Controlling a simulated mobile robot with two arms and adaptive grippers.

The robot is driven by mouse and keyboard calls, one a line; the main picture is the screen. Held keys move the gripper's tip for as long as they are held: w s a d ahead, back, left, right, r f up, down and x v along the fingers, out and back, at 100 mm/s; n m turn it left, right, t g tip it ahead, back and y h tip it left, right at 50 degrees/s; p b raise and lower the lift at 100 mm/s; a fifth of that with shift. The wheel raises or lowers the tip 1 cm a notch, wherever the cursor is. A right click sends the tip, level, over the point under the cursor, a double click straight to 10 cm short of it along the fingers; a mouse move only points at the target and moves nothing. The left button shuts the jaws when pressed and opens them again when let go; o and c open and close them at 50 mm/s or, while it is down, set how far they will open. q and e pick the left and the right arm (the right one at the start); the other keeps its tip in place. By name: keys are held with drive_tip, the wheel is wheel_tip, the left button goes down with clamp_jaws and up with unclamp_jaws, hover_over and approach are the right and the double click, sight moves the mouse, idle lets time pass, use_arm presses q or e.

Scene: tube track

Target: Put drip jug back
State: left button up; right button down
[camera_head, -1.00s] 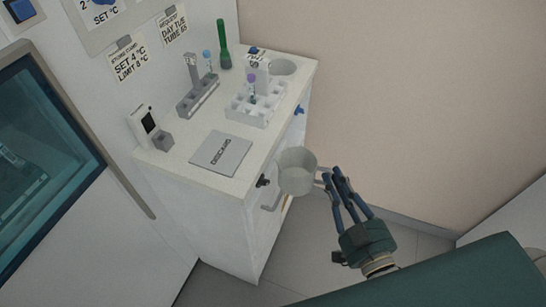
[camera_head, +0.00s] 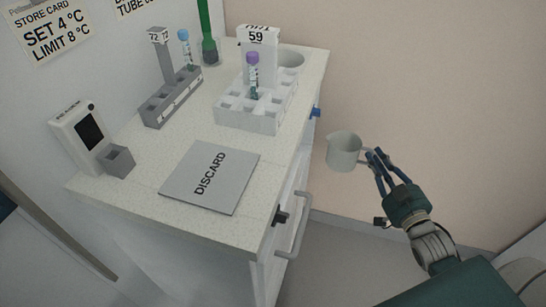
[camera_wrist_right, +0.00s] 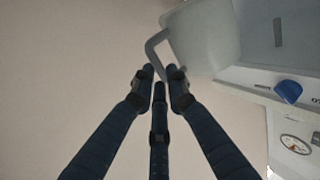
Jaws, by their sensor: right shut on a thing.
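The drip jug (camera_head: 344,151) is a pale, translucent cup with a side handle. My right gripper (camera_head: 376,158) is shut on its handle and holds the jug upright in the air, right of the counter and apart from it. In the right wrist view the jug (camera_wrist_right: 205,35) shows at the top, its handle (camera_wrist_right: 155,45) between the dark fingers (camera_wrist_right: 163,82). My left gripper is not in view.
The counter (camera_head: 140,195) holds a grey DISCARD mat (camera_head: 210,176), a white rack (camera_head: 247,118) with a purple-capped tube, a grey tube stand (camera_head: 170,97), a small meter (camera_head: 78,135) and a round recess (camera_head: 290,57) at the back right corner. A drawer handle (camera_head: 300,225) and blue valve (camera_head: 316,112) stick out on its right side.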

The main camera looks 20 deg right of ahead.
drive_tip(key=w+a+b, duration=0.2)
drive_tip(key=w+a, duration=0.9)
drive_tip(key=a, duration=0.4)
use_arm(q)
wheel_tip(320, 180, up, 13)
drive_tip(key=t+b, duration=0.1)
drive_tip(key=b, duration=0.1)
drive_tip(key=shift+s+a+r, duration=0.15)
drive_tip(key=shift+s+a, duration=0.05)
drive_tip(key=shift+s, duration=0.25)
use_arm(e)
wheel_tip(320, 180, down, 7)
drive_tip(key=shift+w+a, duration=0.3)
drive_tip(key=shift+a, duration=0.1)
drive_tip(key=c, duration=1.7)
unclamp_jaws()
